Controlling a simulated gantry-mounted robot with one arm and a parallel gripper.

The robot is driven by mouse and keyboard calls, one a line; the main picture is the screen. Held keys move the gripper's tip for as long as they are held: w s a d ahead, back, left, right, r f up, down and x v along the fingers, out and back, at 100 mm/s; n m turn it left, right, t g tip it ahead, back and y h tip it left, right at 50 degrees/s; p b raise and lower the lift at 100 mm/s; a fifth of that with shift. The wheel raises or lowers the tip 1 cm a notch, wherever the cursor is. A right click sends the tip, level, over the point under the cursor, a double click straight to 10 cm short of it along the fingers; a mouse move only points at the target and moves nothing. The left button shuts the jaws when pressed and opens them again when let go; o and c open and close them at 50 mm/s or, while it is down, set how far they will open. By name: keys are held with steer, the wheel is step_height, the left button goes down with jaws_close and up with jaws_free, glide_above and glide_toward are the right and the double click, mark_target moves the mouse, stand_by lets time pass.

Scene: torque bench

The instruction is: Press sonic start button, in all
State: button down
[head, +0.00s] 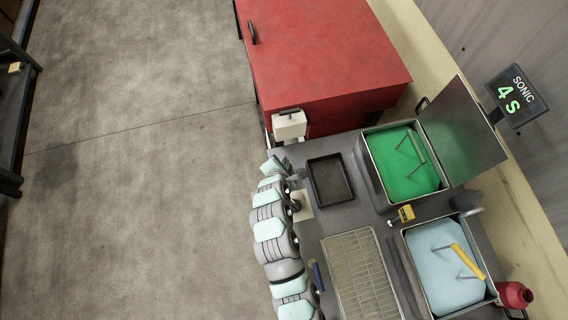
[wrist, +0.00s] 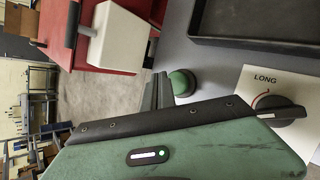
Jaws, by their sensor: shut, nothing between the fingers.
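The green start button (wrist: 181,83) stands on the grey bench panel in the wrist view. My gripper (wrist: 158,92) is shut and empty, its fingertips beside the button; I cannot tell if they touch it. In the head view my gripper (head: 292,180) is at the bench's left edge, and the button is not discernible there. The SONIC display (head: 516,96) reads 4 S in green. A tank with green liquid (head: 405,163) has its lid (head: 463,130) open and a wire handle inside.
A LONG-marked dial (wrist: 278,112) sits right of the button. A black tray (head: 330,181), a grid rack (head: 358,270) and a pale-blue tank (head: 445,268) with a yellow handle occupy the bench. A white box (head: 289,125) adjoins the red cabinet (head: 325,55). Open floor lies left.

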step_height(320, 180, up, 4)
steer(key=p, duration=0.3)
steer(key=shift+r, duration=0.15)
stand_by(0.7)
